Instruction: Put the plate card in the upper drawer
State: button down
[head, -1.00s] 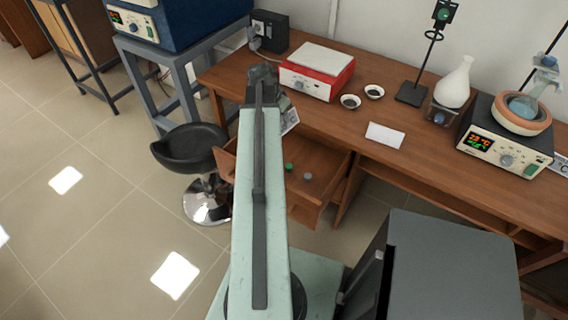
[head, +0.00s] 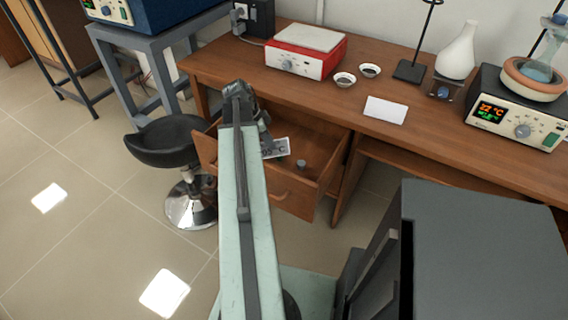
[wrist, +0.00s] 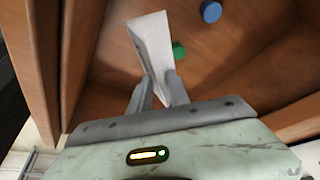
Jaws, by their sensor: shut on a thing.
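The plate card (head: 276,148) is a small pale sheet with dark print. My gripper (head: 265,143) is shut on it over the open upper drawer (head: 294,198) of the wooden desk. In the wrist view the card (wrist: 153,50) stands up between the two fingers of my gripper (wrist: 158,92), above the drawer's inside. I cannot tell whether its lower edge touches the drawer floor. Part of the drawer is hidden behind my arm in the head view.
A grey round piece (head: 301,164) lies in the drawer; a green one (wrist: 179,50) shows in the wrist view. A black stool (head: 168,141) stands left of the drawer. A red-and-white balance (head: 305,52), two small dishes and a white card (head: 386,110) are on the desk.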

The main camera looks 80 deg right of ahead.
notch_tip(320, 180, down, 10)
jog(key=b, duration=1)
jog(key=shift+f, duration=0.15)
jog(key=shift+s+r, duration=0.1)
jog(key=shift+r, duration=0.15)
jog(key=c, duration=1.2)
grip_release()
jog(key=shift+o, duration=0.2)
jog(key=p+v, duration=1.1)
jog(key=v, duration=0.1)
jog(key=shift+a+r, duration=0.1)
